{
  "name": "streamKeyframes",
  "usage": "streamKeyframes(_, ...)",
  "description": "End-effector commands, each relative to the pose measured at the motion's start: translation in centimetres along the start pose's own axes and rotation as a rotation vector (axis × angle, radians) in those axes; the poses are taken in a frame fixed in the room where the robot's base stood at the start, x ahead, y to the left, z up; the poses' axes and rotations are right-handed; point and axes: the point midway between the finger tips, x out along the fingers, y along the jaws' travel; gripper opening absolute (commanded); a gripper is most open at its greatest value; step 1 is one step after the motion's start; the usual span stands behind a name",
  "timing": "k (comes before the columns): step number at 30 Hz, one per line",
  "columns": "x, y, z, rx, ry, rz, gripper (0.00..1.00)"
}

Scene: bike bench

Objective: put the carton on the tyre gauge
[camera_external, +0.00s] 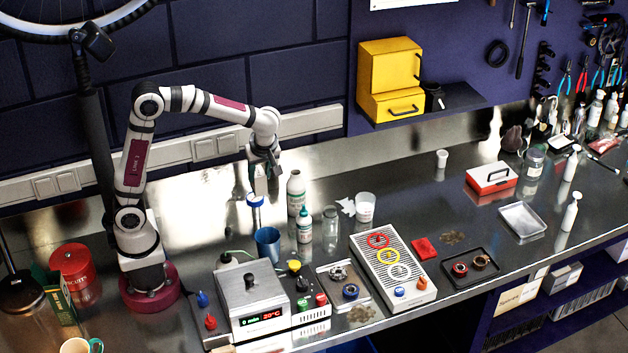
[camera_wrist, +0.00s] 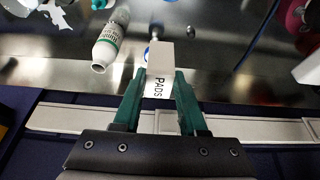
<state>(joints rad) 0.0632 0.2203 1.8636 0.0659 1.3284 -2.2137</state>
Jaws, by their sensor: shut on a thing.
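My gripper (camera_external: 264,172) is shut on a small white carton (camera_wrist: 159,62) marked "PADS", held between its green fingers in the wrist view. In the external view the carton (camera_external: 261,184) hangs under the gripper above the bench. Just below it stands a blue-topped item with a pale stem (camera_external: 255,201), which looks like the tyre gauge, though I cannot be sure. In the wrist view a bit of blue (camera_wrist: 147,53) shows beside the carton, which hides the rest. I cannot tell whether carton and blue top touch.
A blue cup (camera_external: 268,243) stands just in front. A heater box (camera_external: 250,300) is nearer the front. The wall is close behind.

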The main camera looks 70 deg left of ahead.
Motion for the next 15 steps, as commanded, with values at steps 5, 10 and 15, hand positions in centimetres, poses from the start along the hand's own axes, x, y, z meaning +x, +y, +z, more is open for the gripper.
streamKeyframes(5, 5.4, 0.5, -3.9, -0.007, -0.001, -0.007, 0.0)
streamKeyframes(10, 8.8, 1.1, -6.4, -0.002, -0.001, -0.003, 0.0)
streamKeyframes(15, 11.5, 1.2, -6.0, 0.004, -0.003, -0.004, 0.0)
